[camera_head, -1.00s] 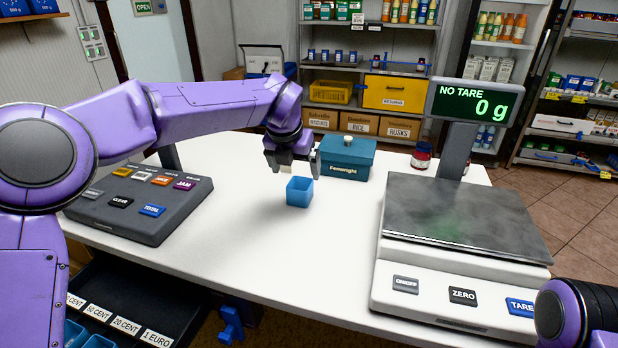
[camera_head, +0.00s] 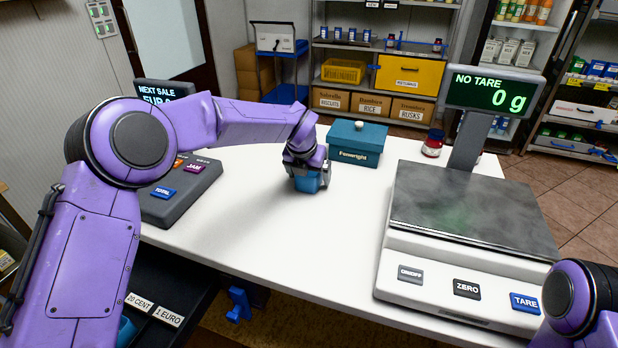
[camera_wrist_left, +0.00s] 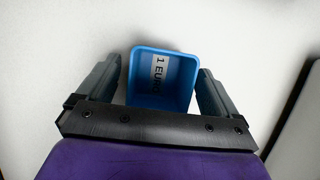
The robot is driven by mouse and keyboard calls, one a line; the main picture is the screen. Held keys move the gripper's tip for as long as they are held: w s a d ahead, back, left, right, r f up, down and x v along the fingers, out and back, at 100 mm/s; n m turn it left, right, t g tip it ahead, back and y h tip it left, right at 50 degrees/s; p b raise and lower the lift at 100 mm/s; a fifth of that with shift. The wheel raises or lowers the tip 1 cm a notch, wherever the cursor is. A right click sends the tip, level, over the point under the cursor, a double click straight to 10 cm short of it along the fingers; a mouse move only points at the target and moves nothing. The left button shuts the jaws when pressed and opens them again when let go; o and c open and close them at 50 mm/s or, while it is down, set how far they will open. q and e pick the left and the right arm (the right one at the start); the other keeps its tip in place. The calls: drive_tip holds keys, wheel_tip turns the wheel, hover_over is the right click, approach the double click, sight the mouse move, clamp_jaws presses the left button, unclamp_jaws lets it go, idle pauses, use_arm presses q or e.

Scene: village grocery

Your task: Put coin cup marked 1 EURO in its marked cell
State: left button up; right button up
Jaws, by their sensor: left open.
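The blue coin cup (camera_head: 309,184) stands on the white counter. In the left wrist view the open cup (camera_wrist_left: 178,88) shows a "1 EURO" label on its inner wall. My left gripper (camera_head: 308,178) is open and lowered over the cup, with one finger on each side; contact cannot be told. The fingers partly hide the cup in the head view. The dark cash drawer (camera_head: 190,275) is at the lower left, with a "1 EURO" label (camera_head: 168,316) beside "20 CENT". My arm hides much of the drawer and its cells. My right gripper is out of view.
A scale (camera_head: 465,215) stands on the right of the counter (camera_head: 280,250). A teal Fennwright box (camera_head: 357,145) and a red-labelled jar (camera_head: 433,144) are behind. A keypad (camera_head: 180,195) is at left. The counter's middle is clear.

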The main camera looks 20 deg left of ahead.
use_arm(q)
drive_tip(key=c, duration=1.1)
